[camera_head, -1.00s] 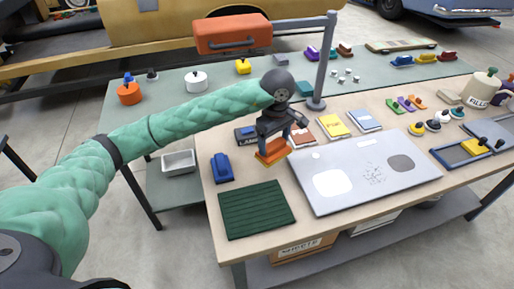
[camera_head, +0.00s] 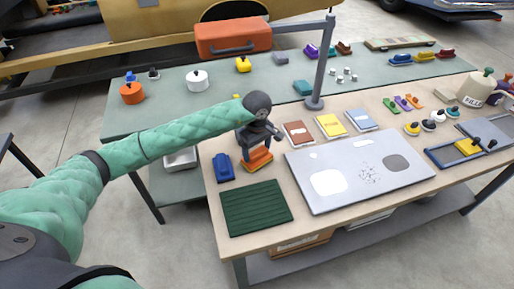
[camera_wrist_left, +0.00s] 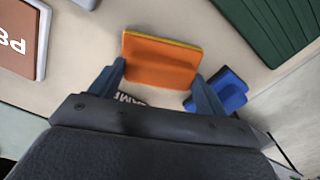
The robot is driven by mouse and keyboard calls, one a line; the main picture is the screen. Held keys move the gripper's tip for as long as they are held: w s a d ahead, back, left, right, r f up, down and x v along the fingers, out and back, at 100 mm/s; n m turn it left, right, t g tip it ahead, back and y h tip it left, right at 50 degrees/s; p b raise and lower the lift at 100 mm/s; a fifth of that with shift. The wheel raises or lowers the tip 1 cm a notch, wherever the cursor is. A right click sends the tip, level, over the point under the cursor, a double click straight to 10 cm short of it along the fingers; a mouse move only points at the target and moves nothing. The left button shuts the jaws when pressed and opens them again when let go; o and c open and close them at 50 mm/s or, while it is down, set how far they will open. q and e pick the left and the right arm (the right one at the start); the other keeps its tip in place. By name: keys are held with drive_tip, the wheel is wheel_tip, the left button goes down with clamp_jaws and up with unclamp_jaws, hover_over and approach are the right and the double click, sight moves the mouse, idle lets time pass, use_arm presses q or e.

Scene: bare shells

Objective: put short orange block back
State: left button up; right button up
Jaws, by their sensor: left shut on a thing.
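The orange block (camera_head: 257,159) is held between the fingers of my left gripper (camera_head: 256,143), over the left part of the wooden table. In the left wrist view the orange block (camera_wrist_left: 160,62) sits between the two finger tips of the gripper (camera_wrist_left: 165,80), with its broad face toward the camera. I cannot tell whether its underside touches the table. My right gripper is not in view.
A blue block (camera_head: 223,167) stands just left of the orange block. A dark green ribbed mat (camera_head: 256,208) lies in front. A silver panel (camera_head: 330,185) lies right, a brown book (camera_head: 298,133) behind it. A grey lamp post (camera_head: 321,70) rises behind.

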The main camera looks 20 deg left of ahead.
use_arm(q)
drive_tip(key=shift+f, duration=0.35)
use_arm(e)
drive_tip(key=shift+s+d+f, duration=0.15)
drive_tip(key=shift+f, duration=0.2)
use_arm(q)
drive_tip(key=shift+f, duration=0.1)
drive_tip(key=o, duration=1)
drive_tip(key=shift+c, duration=0.2)
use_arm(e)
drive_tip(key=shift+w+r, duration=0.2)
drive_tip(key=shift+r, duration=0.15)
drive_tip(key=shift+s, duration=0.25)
